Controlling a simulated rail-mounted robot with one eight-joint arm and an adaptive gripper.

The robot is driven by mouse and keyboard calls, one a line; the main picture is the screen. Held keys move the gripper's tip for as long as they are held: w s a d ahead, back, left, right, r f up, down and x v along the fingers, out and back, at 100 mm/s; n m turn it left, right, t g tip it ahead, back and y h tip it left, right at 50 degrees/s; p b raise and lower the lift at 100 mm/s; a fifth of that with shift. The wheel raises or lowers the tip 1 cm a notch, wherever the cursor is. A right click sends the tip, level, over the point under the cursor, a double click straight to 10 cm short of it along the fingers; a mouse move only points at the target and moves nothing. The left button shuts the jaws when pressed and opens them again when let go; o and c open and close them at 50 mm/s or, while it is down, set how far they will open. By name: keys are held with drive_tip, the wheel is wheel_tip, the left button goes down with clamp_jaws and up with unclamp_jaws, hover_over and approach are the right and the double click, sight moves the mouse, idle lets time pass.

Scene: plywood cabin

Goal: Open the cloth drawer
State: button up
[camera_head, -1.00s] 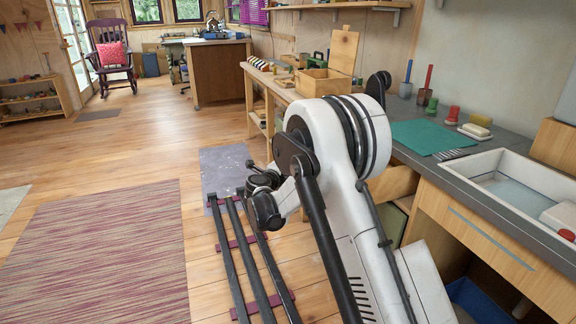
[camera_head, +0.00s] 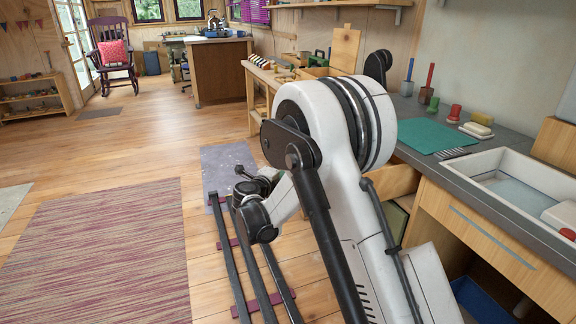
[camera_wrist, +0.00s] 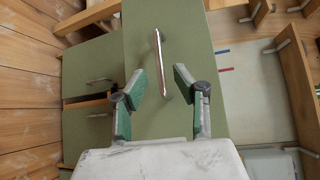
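In the wrist view, my gripper (camera_wrist: 157,80) is open, its two green-padded fingers spread and empty. Beyond them is a large olive-green drawer front (camera_wrist: 140,35) with a slim metal bar handle (camera_wrist: 158,65). The handle lies between and beyond the fingertips, running lengthwise up the picture; I see no finger closed on it. No label shows which front is the cloth drawer. In the head view, my white arm hides the gripper and most of the fronts; part of a green front (camera_head: 394,224) shows below the worktop.
Other green fronts with handles (camera_wrist: 97,80) lie left in the wrist view, with a wooden edge (camera_wrist: 88,100) between two of them. In the head view, the grey worktop (camera_head: 520,147) carries a green mat (camera_head: 432,136) beside a sink (camera_head: 510,176). Open floor with a striped rug (camera_head: 110,250) lies left.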

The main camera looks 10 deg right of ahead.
drive_tip(key=shift+v, duration=2.65)
drive_tip(key=s+r+n+t+y, duration=0.25)
drive_tip(key=r+n, duration=0.25)
drive_tip(key=r, duration=0.3)
drive_tip(key=s+a+r+n+t+y, duration=0.1)
drive_tip(key=s+r+n+y, duration=0.3)
drive_tip(key=r, duration=0.4)
drive_tip(key=s+r+n+t+y, duration=0.2)
drive_tip(key=r+n+y, duration=0.25)
drive_tip(key=r, duration=0.45)
drive_tip(key=s+f+n+g+y, duration=0.25)
drive_tip(key=s+n+g, duration=0.25)
drive_tip(key=s+n, duration=0.6)
drive_tip(key=s+d+f+n+g+h, duration=0.1)
drive_tip(key=s+d+f+g+h, duration=0.1)
drive_tip(key=s+d+f, duration=0.45)
drive_tip(key=s+d+f+g+h, duration=0.1)
drive_tip(key=s+f+g, duration=0.2)
drive_tip(key=s, duration=0.7)
drive_tip(key=s+d+f+n+g+h, duration=0.1)
drive_tip(key=s+d+f+g+h, duration=0.1)
drive_tip(key=s+d+f, duration=0.45)
wheel_tip(320, 180, up, 17)
drive_tip(key=s+a+p, duration=0.2)
drive_tip(key=p, duration=1.3)
drive_tip(key=shift+s+f+p, duration=0.15)
drive_tip(key=shift+s+p, duration=0.1)
drive_tip(key=shift+p, duration=0.15)
